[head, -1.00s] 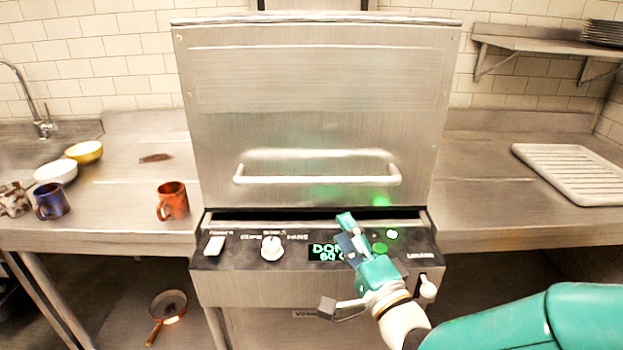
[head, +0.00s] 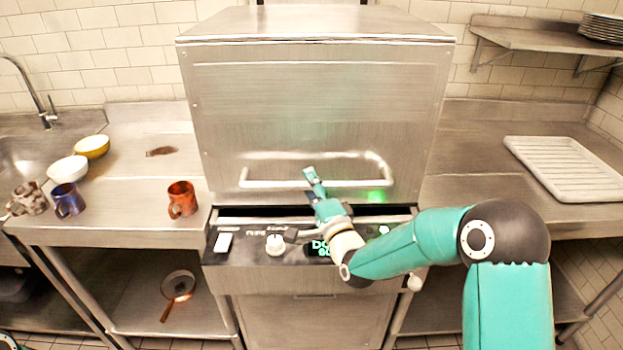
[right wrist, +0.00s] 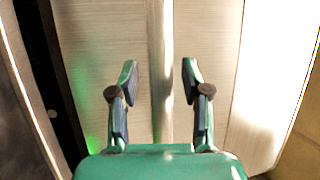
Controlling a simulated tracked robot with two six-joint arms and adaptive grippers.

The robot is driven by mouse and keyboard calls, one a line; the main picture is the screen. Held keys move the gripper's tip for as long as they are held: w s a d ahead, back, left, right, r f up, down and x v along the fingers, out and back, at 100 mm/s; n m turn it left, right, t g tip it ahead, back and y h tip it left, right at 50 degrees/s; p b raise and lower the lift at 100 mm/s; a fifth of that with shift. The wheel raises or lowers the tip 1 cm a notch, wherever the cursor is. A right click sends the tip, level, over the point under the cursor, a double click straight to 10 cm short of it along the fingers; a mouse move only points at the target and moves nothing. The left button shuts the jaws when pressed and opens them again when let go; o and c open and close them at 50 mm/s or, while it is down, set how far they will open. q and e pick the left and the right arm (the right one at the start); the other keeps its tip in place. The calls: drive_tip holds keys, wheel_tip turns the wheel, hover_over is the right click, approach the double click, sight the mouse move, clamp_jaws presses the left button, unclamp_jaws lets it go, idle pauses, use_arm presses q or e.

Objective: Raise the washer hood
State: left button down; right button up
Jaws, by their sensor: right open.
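The steel washer hood (head: 320,115) is down, with a dark slot between its lower edge and the control panel (head: 250,250). Its pale bar handle (head: 265,184) runs across the lower front. My right gripper (head: 313,178) is open at the middle of this handle. In the right wrist view, the two fingers of my right gripper (right wrist: 160,85) stand apart on either side of the handle (right wrist: 160,50), which runs upright in that picture between them. I cannot tell whether they touch it. My left gripper is not in view.
An orange mug (head: 182,199), a blue mug (head: 67,201), a white bowl (head: 68,169) and a yellow bowl (head: 92,146) stand on the left counter. A white ribbed rack (head: 570,168) lies on the right counter. A pan (head: 178,286) sits on the lower shelf.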

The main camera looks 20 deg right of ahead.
clamp_jaws()
idle(0.3)
